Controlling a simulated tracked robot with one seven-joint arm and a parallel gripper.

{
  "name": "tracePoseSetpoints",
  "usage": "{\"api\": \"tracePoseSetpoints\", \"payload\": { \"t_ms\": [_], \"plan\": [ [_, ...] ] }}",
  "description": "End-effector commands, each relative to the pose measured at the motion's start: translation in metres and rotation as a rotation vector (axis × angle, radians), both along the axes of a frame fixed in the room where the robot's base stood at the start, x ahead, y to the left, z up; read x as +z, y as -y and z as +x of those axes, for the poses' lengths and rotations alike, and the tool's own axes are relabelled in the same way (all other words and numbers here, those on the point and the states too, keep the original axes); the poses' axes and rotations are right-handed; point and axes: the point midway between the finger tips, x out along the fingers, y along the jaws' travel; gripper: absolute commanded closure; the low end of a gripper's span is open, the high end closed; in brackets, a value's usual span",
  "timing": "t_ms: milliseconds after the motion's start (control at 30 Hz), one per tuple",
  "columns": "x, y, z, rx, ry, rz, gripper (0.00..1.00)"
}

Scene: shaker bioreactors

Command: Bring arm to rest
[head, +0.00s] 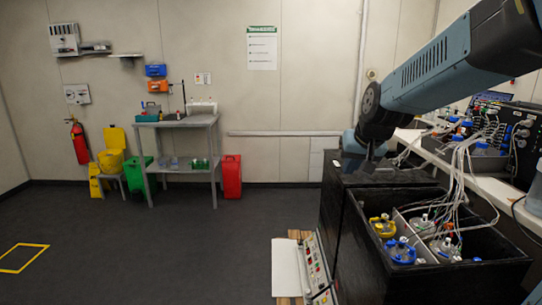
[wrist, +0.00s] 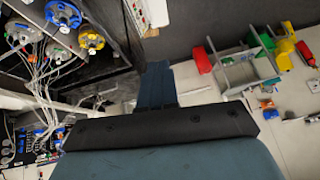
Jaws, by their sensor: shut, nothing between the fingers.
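My gripper (wrist: 157,72) shows in the middle of the wrist view. Its two fingers are together, with nothing held between them. In the head view my arm (head: 440,72) reaches in from the upper right and bends down behind the black box. I cannot clearly make out the gripper there. In the wrist view the bioreactor vessels (wrist: 62,15) lie to the upper left, apart from the fingers.
An open black box (head: 450,285) holds several bioreactors with yellow and blue lids and loose tubes. A white bench (head: 500,190) with more tubed equipment stands at the right. A grey trolley (head: 180,122) and red bin (head: 231,177) stand by the far wall. The floor at left is clear.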

Motion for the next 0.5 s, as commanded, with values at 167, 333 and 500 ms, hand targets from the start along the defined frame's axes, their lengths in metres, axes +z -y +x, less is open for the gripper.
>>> {"api": "tracePoseSetpoints", "payload": {
  "t_ms": [167,333,500],
  "plan": [
    [0.014,0.008,-0.057,0.014,-0.013,-0.028,1.00],
    [0.018,0.016,-0.109,0.020,-0.032,-0.057,1.00],
    [0.017,0.024,-0.159,0.021,-0.051,-0.090,1.00]
  ]
}}
